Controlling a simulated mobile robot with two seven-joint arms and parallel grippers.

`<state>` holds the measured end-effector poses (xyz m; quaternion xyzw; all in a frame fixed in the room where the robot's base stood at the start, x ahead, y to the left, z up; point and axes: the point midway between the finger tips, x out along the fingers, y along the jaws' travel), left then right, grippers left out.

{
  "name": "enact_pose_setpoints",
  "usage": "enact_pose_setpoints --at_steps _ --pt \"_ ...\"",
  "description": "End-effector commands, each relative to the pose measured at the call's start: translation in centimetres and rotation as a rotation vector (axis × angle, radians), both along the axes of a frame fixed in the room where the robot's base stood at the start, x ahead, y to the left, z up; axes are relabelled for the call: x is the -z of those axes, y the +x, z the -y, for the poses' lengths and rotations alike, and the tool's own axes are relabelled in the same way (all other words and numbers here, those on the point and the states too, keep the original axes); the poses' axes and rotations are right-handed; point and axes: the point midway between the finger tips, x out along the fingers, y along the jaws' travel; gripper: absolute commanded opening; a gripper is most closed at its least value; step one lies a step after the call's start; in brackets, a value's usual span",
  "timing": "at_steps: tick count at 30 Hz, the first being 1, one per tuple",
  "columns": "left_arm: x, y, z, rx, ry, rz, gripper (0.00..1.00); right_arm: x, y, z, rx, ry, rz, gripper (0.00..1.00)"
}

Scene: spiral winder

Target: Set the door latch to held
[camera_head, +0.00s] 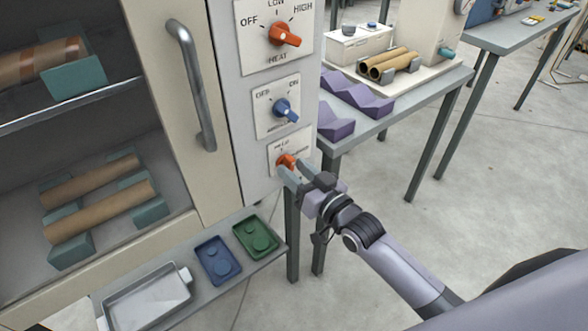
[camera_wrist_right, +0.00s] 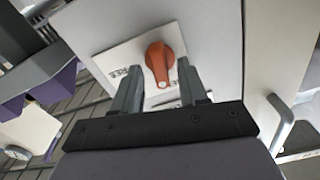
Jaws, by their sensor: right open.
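The door latch is a small orange knob (camera_head: 285,161) on a white plate (camera_head: 275,150), the lowest plate on the cabinet's front panel. My right gripper (camera_head: 291,172) is open at the knob, with a finger on either side. Whether the fingers touch it I cannot tell. In the wrist view my right gripper (camera_wrist_right: 160,85) shows gaps beside the knob. My left gripper is not in view.
Above the latch are a blue knob (camera_head: 284,109) and an orange heat knob (camera_head: 284,35). The cabinet door with its metal handle (camera_head: 192,85) is to the left. A green tray (camera_head: 256,236) and a blue tray (camera_head: 218,261) lie on a shelf below. A side table (camera_head: 420,95) stands right.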

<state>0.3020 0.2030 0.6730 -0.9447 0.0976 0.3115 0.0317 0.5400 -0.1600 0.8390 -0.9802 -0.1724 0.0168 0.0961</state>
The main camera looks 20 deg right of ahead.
Motion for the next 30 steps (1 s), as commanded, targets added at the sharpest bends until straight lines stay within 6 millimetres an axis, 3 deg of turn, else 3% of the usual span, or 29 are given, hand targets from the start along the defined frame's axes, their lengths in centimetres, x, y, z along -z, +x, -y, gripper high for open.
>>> enact_pose_setpoints --at_steps 13,17,23,30 --pt "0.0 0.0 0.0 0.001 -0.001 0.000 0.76 0.0 0.9 -0.3 0.000 0.000 0.000 0.43" --pt "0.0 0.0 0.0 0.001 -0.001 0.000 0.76 0.0 0.9 -0.3 0.000 0.000 0.000 0.00" --pt "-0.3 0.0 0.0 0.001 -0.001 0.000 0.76 -0.1 0.8 -0.3 0.000 -0.021 0.007 0.00" --pt "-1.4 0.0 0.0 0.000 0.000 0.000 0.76 -0.1 0.8 -0.4 0.000 -0.187 0.066 0.00"
